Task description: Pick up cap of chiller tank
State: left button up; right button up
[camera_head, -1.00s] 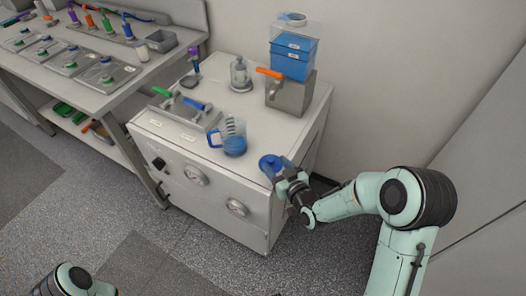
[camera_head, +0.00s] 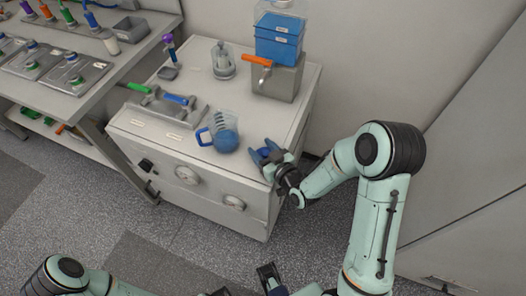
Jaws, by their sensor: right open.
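A round blue cap (camera_head: 265,152) is at the right front corner of the white chiller cabinet's top (camera_head: 190,126). My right gripper (camera_head: 267,154) is open at the cap, with its dark fingers reaching over it from the right. The fingers hide part of the cap, and I cannot tell whether they touch it. Dark blue fingertip-like parts at the bottom edge look like my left gripper (camera_head: 246,284). They are cut off by the frame, low over the floor and well apart from the cabinet.
A jug with blue liquid (camera_head: 224,133) stands just left of the cap. A blue tank (camera_head: 279,38) on a grey block with an orange lever (camera_head: 257,61) stands behind. A glass vessel (camera_head: 222,62) and a metal block with green and blue handles (camera_head: 165,106) share the top.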

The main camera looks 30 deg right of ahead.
jog(key=shift+s, duration=0.1)
jog(key=shift+c, duration=0.3)
grip_shut()
